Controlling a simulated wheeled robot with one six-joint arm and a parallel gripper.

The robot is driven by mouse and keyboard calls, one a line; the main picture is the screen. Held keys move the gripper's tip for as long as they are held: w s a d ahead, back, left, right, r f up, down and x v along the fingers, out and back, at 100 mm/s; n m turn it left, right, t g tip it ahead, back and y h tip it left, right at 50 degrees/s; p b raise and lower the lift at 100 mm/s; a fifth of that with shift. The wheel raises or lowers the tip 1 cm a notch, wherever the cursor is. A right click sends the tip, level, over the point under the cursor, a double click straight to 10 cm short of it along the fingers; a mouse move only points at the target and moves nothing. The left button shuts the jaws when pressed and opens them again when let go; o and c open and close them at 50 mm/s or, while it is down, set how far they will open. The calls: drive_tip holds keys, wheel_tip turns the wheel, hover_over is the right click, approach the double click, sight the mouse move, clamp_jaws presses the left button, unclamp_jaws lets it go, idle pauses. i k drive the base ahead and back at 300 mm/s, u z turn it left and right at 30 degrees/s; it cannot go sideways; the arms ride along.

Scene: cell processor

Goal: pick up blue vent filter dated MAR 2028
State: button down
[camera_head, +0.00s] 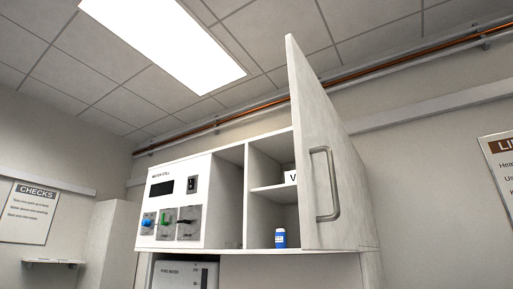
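A small blue object with a white label band (280,238) stands upright at the front of the lower compartment in the open wall cabinet. It could be a vent filter, but any date on it is too small to read. A white card with the letter V (290,177) sits at the shelf edge above it, partly hidden by the cabinet door. My gripper is not in view.
The cabinet door (330,170) with a metal handle (325,185) is swung open and hides the right of the compartments. A control panel labelled WATER STILL (172,215) is to the left. A machine (183,274) stands below.

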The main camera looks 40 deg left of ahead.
sight(281, 234)
drive_tip(key=u, duration=1.4)
drive_tip(key=i, duration=0.5)
drive_tip(key=k, duration=0.6)
drive_tip(key=u, duration=0.55)
drive_tip(key=i, duration=0.45)
drive_tip(key=u, duration=0.5)
drive_tip(key=i, duration=1.25)
drive_tip(key=z, duration=1.1)
drive_tip(key=i, duration=0.45)
drive_tip(key=z, duration=0.45)
